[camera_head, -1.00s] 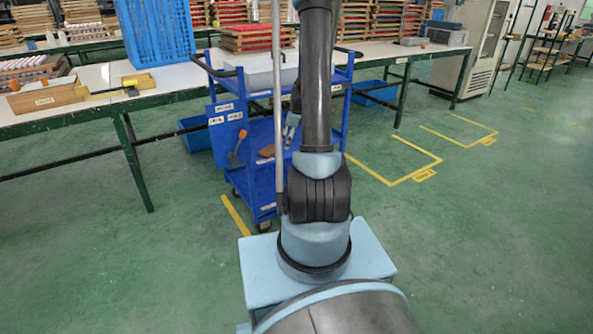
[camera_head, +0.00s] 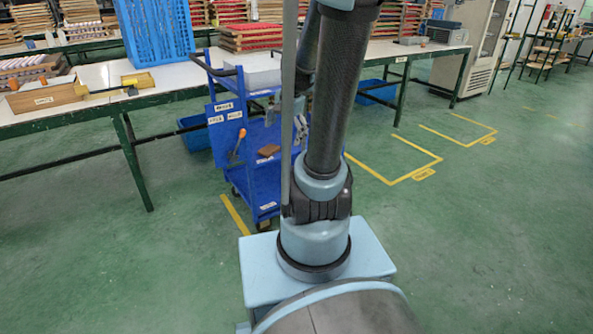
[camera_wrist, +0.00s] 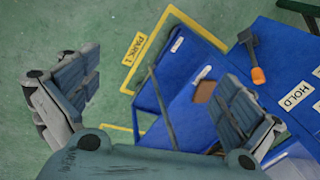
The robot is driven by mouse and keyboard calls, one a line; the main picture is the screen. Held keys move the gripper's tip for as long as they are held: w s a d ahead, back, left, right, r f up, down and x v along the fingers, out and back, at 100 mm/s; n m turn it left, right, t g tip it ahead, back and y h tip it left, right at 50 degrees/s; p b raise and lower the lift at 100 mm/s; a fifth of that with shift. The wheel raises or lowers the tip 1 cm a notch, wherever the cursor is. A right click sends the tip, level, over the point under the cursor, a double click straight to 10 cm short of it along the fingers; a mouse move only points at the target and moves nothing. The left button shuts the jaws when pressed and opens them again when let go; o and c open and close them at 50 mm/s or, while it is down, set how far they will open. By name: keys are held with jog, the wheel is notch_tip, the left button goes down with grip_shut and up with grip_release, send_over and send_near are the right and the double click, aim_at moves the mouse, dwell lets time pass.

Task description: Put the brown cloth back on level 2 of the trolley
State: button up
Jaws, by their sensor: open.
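The brown cloth (camera_head: 268,151) lies on a blue shelf below the top of the blue trolley (camera_head: 265,195). The cloth also shows as a small brown patch in the wrist view (camera_wrist: 204,91), partly covered by the right finger. My gripper (camera_wrist: 160,68) is open, its two grey-blue fingers wide apart with nothing between them. The head view shows part of the gripper (camera_head: 300,128) beside the trolley's shelf, partly hidden by my arm. The cloth lies apart from the fingers, as far as I can tell. My arm hides the trolley's right side.
An orange-handled tool (camera_head: 237,143) hangs on the trolley's labelled side panel (camera_head: 226,118). A HOLD label (camera_wrist: 297,95) shows close by in the wrist view. A long workbench (camera_head: 180,78) stands behind the trolley. Green floor with yellow markings (camera_head: 412,178) is open at right.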

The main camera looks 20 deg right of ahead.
jog(key=s+f+n, duration=0.1)
jog(key=s+n, duration=0.4)
jog(key=s, duration=0.4)
jog(key=s+f+n+h, duration=0.1)
jog(key=s+n, duration=0.4)
jog(key=s, duration=0.5)
jog(key=shift+a+f+n, duration=0.25)
jog(key=shift+f+n, duration=0.15)
jog(key=shift+f, duration=0.35)
